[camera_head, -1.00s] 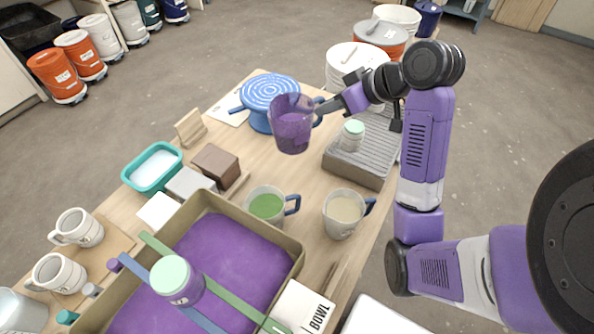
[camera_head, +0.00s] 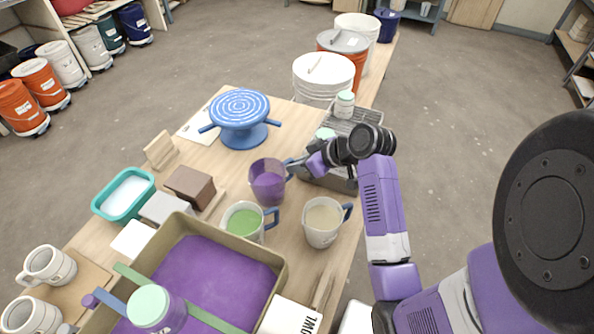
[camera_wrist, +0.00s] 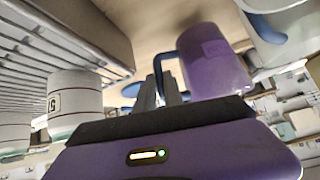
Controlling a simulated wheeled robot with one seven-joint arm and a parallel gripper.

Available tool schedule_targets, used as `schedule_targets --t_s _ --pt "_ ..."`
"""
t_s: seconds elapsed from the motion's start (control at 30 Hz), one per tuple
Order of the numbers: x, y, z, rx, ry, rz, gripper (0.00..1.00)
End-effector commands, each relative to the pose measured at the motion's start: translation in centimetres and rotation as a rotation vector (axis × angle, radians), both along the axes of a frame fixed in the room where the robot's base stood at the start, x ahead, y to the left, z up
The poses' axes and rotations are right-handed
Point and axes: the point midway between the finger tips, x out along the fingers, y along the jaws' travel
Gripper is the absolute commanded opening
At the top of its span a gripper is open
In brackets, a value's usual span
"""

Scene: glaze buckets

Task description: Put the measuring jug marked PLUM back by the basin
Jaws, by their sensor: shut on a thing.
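The translucent purple measuring jug (camera_head: 268,184) is upright beyond the basin, close behind the jug of green glaze (camera_head: 243,224). My gripper (camera_head: 293,166) comes from the right and is shut on its blue handle. In the wrist view the jug (camera_wrist: 214,62) shows beside my gripper's fingers (camera_wrist: 168,90). No marking on it can be read. I cannot tell whether its base touches the table. The basin (camera_head: 275,285), a tan tray of purple glaze, stands at the near side of the table. A jug of cream glaze (camera_head: 323,224) stands to the right.
A grey ribbed rack (camera_head: 350,118) with pale-lidded jars lies behind my gripper. A blue turntable (camera_head: 240,112) stands at the back. Brown block (camera_head: 192,184) and teal tub (camera_head: 124,196) are left.

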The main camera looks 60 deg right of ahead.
Motion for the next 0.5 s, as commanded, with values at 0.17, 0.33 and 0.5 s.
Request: schedule_targets --t_s 0.17,0.33,0.5 --pt "0.0 0.0 -2.4 0.003 -0.001 -0.002 0.0" --pt "0.0 0.0 -2.6 0.0 -0.002 0.0 0.0" --pt "0.0 0.0 -2.8 0.0 -0.002 0.001 0.0"
